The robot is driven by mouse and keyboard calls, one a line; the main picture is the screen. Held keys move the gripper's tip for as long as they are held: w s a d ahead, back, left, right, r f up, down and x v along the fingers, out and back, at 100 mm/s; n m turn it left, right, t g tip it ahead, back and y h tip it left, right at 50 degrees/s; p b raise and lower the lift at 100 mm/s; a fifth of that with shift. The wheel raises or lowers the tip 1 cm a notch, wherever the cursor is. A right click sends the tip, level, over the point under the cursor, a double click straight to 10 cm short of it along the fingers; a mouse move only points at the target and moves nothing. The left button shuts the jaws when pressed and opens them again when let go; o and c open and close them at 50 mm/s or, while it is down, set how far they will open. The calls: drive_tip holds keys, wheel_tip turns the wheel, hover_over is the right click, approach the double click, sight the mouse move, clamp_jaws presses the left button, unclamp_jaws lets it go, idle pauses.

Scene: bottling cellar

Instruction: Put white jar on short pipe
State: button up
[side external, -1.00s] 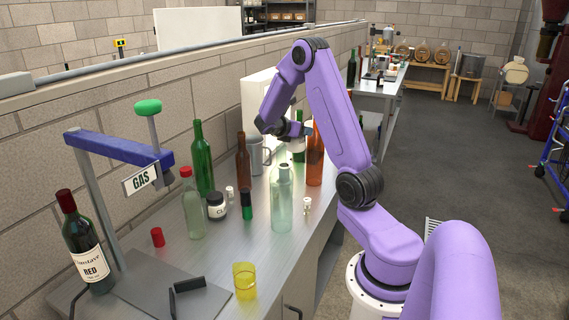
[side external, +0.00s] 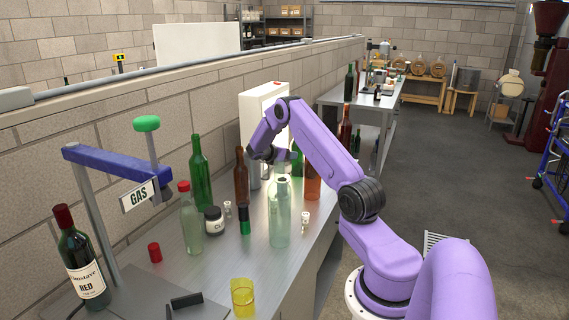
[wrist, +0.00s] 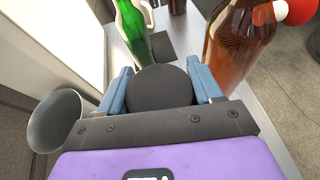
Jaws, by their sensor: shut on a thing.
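My gripper (side external: 284,157) is low over the far part of the steel bench, behind the clear bottle. In the wrist view its blue fingers (wrist: 160,88) are on either side of a round, black-topped thing (wrist: 160,85), shut on it. Only its dark top shows, so I cannot tell whether it is a jar.
A clear bottle (side external: 279,215) and yellow cup (side external: 243,298) are nearer the camera. The front bench around the red cap (side external: 155,252) has free room.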

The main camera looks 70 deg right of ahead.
drive_tip(key=shift+w+d+f, duration=0.2)
drive_tip(key=shift+f, duration=0.15)
drive_tip(key=shift+w+d+f, duration=0.1)
drive_tip(key=shift+f, duration=1.55)
drive_tip(key=shift+f, duration=0.1)
drive_tip(key=o, duration=1.2)
drive_tip(key=shift+c, duration=0.2)
